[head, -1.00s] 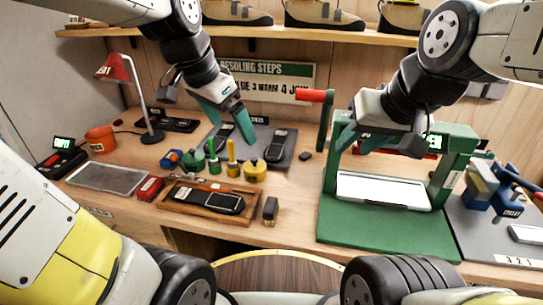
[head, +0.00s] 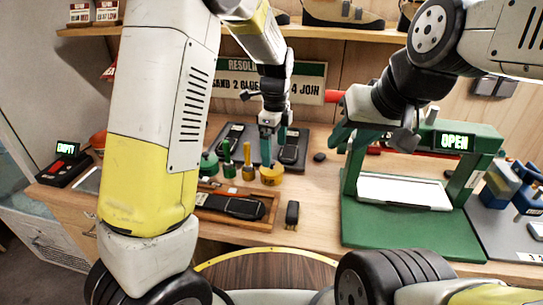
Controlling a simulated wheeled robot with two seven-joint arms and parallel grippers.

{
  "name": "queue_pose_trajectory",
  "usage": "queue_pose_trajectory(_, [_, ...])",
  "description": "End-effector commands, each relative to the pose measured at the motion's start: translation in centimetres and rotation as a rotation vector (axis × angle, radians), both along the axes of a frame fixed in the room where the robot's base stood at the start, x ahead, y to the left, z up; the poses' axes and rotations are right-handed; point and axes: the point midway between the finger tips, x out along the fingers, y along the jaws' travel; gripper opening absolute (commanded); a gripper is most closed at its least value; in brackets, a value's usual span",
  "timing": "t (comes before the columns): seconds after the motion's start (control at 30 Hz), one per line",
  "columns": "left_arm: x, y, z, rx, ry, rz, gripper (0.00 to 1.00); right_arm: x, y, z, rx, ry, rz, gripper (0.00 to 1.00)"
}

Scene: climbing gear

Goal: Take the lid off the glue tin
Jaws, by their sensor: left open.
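A yellow tin (head: 271,178) stands on the bench near the middle, and a green tin (head: 208,166) stands to its left. Which one is the glue tin I cannot read from any label. My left gripper (head: 273,155) points down right over the yellow tin, its teal fingers apart. One finger reaches down to the tin's top, and the fingers partly hide its lid. I cannot tell whether they touch it. My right gripper (head: 355,142) is open and empty in front of the green press (head: 410,225).
Green and yellow brushes (head: 238,163) stand close left of the yellow tin. A wooden tray (head: 258,222) with a dark sole lies in front, a small dark block (head: 292,214) beside it. A grey mat (head: 300,140) with soles lies behind.

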Motion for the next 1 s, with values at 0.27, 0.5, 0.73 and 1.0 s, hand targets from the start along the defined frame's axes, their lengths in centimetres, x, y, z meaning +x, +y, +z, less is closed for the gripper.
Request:
queue_pose_trajectory(0.27, [-0.4,0.6,-3.9,0.002,0.003,0.002,0.96,0.0,0.0,0.0,0.000,0.000,0.000,0.36])
queue_pose_trajectory(0.5, [-0.3,0.5,-5.6,-0.001,-0.001,0.003,0.96,0.0,0.0,0.0,0.000,0.000,0.000,0.36])
queue_pose_trajectory(0.73, [-0.3,0.5,-5.5,-0.001,-0.001,0.003,0.84,0.0,0.0,0.0,0.000,0.000,0.000,0.36])
queue_pose_trajectory(1.0, [-0.3,0.5,-5.5,-0.001,-0.001,0.004,0.32,0.0,0.0,0.0,0.000,0.000,0.000,0.36])
